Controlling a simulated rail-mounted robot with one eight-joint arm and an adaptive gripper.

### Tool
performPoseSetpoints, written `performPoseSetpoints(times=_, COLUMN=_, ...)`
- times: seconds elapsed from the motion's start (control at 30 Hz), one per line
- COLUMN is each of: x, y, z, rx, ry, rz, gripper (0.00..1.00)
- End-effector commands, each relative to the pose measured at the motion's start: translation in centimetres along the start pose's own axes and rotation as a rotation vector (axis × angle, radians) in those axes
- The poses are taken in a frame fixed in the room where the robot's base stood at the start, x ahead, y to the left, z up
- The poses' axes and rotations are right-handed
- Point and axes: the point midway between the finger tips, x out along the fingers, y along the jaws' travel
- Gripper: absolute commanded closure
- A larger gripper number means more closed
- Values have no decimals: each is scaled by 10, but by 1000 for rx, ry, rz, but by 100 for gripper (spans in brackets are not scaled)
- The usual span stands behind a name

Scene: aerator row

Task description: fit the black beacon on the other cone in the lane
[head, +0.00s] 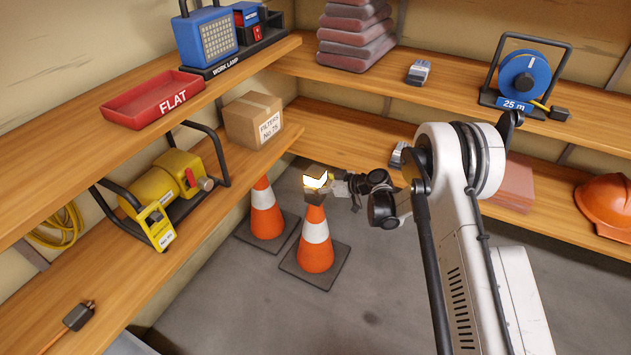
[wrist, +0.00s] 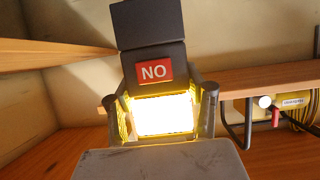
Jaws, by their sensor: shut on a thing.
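My gripper (head: 326,184) is shut on a dark beacon (head: 313,196) with a bright yellow-white lit panel. In the wrist view the beacon (wrist: 153,50) stands between the two fingers (wrist: 160,96), showing a red "NO" label above the glowing panel. In the head view the beacon is right over the tip of the nearer orange and white cone (head: 316,255). I cannot tell whether it touches that cone. The other cone (head: 266,220) stands behind to the left, on its dark square base, close to the shelf; its tip shows no beacon.
Wooden shelves line the left and back walls. On the left are a red FLAT tray (head: 150,98), a filters carton (head: 253,120) and a yellow machine (head: 165,185). A blue reel (head: 523,75) and an orange helmet (head: 607,205) are at right. Grey floor lies open in front of the cones.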

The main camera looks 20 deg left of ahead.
Motion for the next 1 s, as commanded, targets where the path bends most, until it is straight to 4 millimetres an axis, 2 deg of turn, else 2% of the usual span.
performPoseSetpoints(times=0.83, x=2, y=0, z=5, rx=0, ry=1, rz=0, gripper=100)
performPoseSetpoints(times=0.87, x=2, y=0, z=5, rx=0, ry=1, rz=0, gripper=52)
performPoseSetpoints(times=1.0, x=2, y=0, z=5, rx=0, ry=1, rz=0, gripper=33)
